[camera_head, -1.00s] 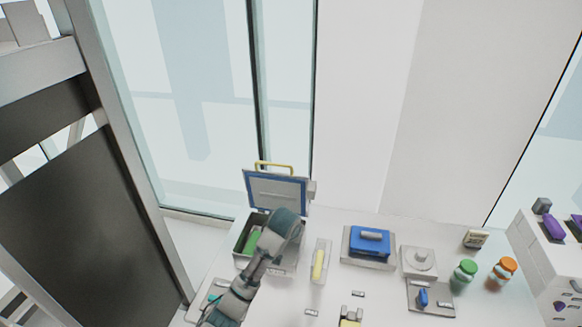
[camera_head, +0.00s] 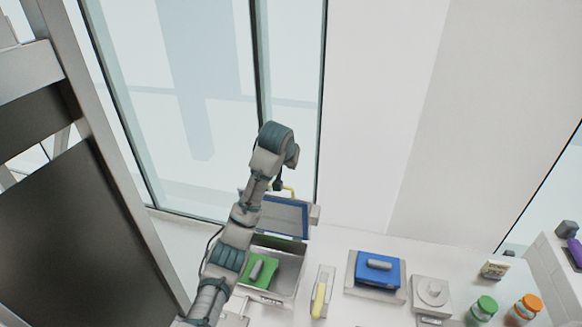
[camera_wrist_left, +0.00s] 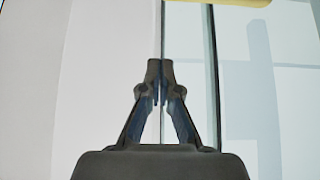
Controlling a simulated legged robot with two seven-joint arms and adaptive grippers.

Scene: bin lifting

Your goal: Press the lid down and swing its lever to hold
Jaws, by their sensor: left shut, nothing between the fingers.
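The lid (camera_head: 290,218), a blue-framed grey panel, stands open at the back of the grey metal bin (camera_head: 297,278) in the head view. A yellow handle (camera_head: 289,190) is on its top edge, partly behind my left arm. A small grey block (camera_head: 315,214) sits at the lid's right side; I cannot tell if it is the lever. My left arm reaches up over the lid. Its gripper, near the handle, is mostly hidden there. In the left wrist view, my left gripper (camera_wrist_left: 160,72) is shut and empty. A yellow bar (camera_wrist_left: 235,2) shows above it. My right gripper is not in view.
A green block (camera_head: 262,275) lies in the bin. To the right are a tray with a yellow bar (camera_head: 318,298), a blue box (camera_head: 378,272) on a grey plate, a grey knob (camera_head: 432,292), a green-lidded jar (camera_head: 483,309) and an orange-lidded jar (camera_head: 524,309). A window lies behind.

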